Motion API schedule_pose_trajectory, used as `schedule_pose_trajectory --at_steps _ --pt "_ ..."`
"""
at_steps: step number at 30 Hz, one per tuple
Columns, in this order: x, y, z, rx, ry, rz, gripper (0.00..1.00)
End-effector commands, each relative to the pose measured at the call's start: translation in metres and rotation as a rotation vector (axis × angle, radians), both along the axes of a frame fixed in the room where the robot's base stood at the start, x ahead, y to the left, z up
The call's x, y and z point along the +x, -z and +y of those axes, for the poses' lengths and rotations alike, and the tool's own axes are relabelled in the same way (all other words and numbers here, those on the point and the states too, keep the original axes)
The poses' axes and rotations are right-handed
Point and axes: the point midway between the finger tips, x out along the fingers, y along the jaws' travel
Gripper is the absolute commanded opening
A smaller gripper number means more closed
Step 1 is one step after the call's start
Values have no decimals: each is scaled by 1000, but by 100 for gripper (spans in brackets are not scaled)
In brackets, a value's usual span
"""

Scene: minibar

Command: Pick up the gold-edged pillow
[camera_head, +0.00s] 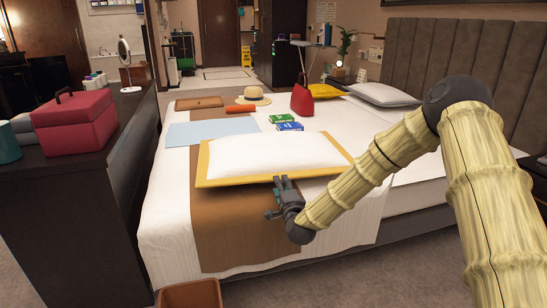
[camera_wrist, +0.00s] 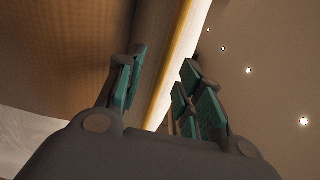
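The gold-edged pillow (camera_head: 275,153) lies flat on the bed, white in the middle with a yellow-gold border. My gripper (camera_head: 283,183) is at its near edge, right of the middle of that edge. In the wrist view, my gripper (camera_wrist: 163,72) has its fingers spread apart. The pillow's gold and white edge (camera_wrist: 172,70) shows in the gap between them. I cannot tell whether a finger touches the pillow.
The bed (camera_head: 165,225) has a brown runner (camera_head: 235,235). A light blue cloth (camera_head: 205,132), green and blue boxes (camera_head: 288,126), a red bag (camera_head: 302,100), an orange item (camera_head: 241,108) and a straw hat (camera_head: 254,95) lie beyond the pillow. A brown bin (camera_head: 190,294) stands in front.

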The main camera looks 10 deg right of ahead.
Motion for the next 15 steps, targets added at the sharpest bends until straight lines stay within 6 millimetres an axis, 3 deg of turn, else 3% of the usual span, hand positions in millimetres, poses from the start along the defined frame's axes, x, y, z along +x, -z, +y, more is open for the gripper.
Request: schedule_pose_trajectory --at_steps 15 --pt "51 -4 5 -1 -2 0 37"
